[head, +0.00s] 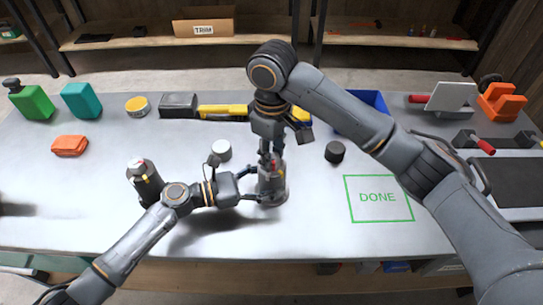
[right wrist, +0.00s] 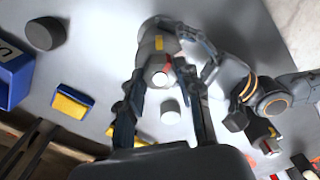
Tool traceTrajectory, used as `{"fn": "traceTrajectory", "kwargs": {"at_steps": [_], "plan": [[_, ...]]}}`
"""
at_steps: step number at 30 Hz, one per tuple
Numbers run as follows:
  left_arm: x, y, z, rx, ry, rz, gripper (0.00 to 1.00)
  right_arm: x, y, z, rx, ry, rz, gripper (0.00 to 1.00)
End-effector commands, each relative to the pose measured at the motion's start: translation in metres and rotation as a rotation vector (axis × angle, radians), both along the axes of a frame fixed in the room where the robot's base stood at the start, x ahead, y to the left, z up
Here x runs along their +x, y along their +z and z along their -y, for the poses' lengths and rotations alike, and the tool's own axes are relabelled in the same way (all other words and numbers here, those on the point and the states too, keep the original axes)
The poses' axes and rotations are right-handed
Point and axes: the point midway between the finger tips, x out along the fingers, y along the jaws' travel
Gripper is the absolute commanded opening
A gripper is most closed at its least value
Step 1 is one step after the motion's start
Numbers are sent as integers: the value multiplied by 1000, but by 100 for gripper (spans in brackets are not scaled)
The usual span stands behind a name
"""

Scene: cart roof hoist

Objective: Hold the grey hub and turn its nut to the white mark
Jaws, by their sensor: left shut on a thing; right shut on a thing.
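The grey hub (head: 272,188) stands upright on the table in the middle of the head view; it also shows in the right wrist view (right wrist: 152,42), with a yellow patch on its side. My left gripper (head: 262,191) is shut around the hub's body from the left. My right gripper (head: 270,158) comes from above and is shut on the nut at the hub's top. The nut (right wrist: 160,76) shows a pale end and a red patch between the right fingers in the right wrist view. I cannot make out the white mark.
A dark cylinder with a yellow band (head: 146,181) stands left of the hub, close to my left arm. A white round piece (head: 221,150) and a black knob (head: 334,151) lie nearby. The green DONE square (head: 378,215) at the right is empty. A blue bin (head: 376,101) stands behind.

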Motion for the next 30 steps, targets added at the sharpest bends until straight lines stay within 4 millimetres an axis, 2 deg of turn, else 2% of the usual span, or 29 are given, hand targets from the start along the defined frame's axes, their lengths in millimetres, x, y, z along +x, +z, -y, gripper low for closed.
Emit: {"fn": "traceTrajectory", "kwargs": {"at_steps": [5, 12, 17, 18, 21, 30], "plan": [[0, 0, 0, 0, -1, 0, 31, 0, -1, 0, -1, -12, -2, 10], [0, 0, 0, 0, -1, 0, 31, -1, -1, 0, -1, -196, -2, 10], [0, 0, 0, -1, -1, 0, 31, 0, -1, 0, -2, -198, -3, 10], [0, 0, 0, -1, -1, 0, 31, 0, -1, 0, -2, -198, -3, 39], [0, 0, 0, 0, -1, 0, 31, 0, -1, 0, -1, -197, -2, 58], [0, 0, 0, 0, -1, 0, 31, 0, 0, 0, -1, -183, -1, 58]]}}
